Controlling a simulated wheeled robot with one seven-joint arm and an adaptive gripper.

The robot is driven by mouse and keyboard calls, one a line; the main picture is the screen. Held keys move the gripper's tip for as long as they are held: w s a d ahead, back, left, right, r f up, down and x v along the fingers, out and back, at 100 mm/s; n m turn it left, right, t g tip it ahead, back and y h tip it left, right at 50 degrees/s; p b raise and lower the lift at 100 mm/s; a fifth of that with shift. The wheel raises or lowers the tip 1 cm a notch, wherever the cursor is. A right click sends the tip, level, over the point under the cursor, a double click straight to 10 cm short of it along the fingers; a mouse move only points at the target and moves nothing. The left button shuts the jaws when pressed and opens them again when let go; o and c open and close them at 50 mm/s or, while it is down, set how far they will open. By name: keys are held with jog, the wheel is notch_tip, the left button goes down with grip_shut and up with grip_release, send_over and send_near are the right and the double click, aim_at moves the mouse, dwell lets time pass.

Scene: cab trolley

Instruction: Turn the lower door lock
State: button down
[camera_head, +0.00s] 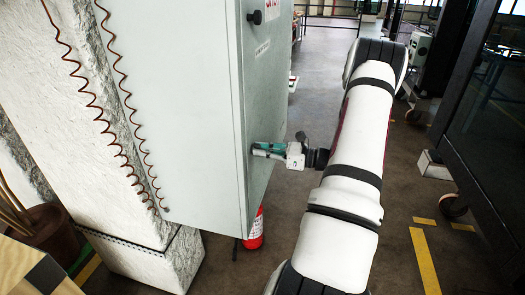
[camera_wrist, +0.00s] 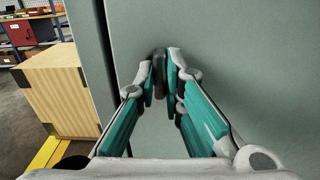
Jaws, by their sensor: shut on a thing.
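The grey-green cabinet (camera_head: 205,100) stands left of my arm, and its door (camera_head: 268,85) faces right. The lower door lock is a small dark knob (camera_wrist: 160,62) in the wrist view, between my fingertips against the door. In the head view my gripper (camera_head: 256,149) reaches leftward to the door's lower part and covers this lock. My gripper (camera_wrist: 161,75) is shut on the lock, with a finger on each side. The upper door lock, a black knob (camera_head: 256,17), sits high on the same door. I cannot tell how far the lower lock is turned.
A red fire extinguisher (camera_head: 254,232) stands below the cabinet. A rough white pillar (camera_head: 70,110) is behind it at left. A dark wheeled rack (camera_head: 495,140) stands at right. In the wrist view a wooden box (camera_wrist: 58,92) is at left.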

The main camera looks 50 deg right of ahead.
jog(key=shift+f, duration=0.1)
jog(key=c, duration=1.7)
grip_release()
jog(key=v, duration=1.2)
